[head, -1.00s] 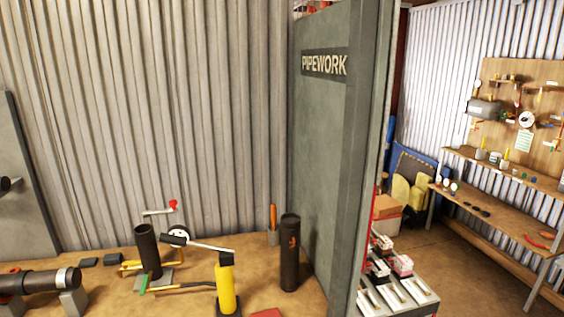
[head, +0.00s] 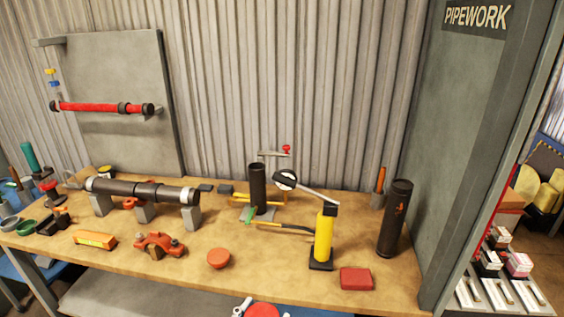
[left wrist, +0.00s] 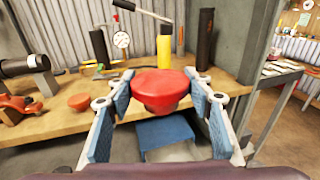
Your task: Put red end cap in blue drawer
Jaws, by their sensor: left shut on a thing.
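A red end cap (left wrist: 162,86) is between the blue-padded fingers of my left gripper (left wrist: 160,95) in the left wrist view. The gripper is shut on it. In the head view the cap (head: 263,311) shows only in part at the bottom edge, with a piece of my left gripper (head: 243,309) beside it, in front of the bench. A blue box-like thing (left wrist: 168,131), which looks like the blue drawer, is below and beyond the cap, under the bench edge. The cap and fingers hide part of it; I cannot tell how far it is open. My right gripper is not in view.
The workbench (head: 190,275) carries another orange-red round cap (head: 218,258), a red block (head: 356,278), a yellow pump (head: 323,238), a black cylinder (head: 395,218) and a clamped dark pipe (head: 142,190). A grey panel (head: 465,130) stands at its right end.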

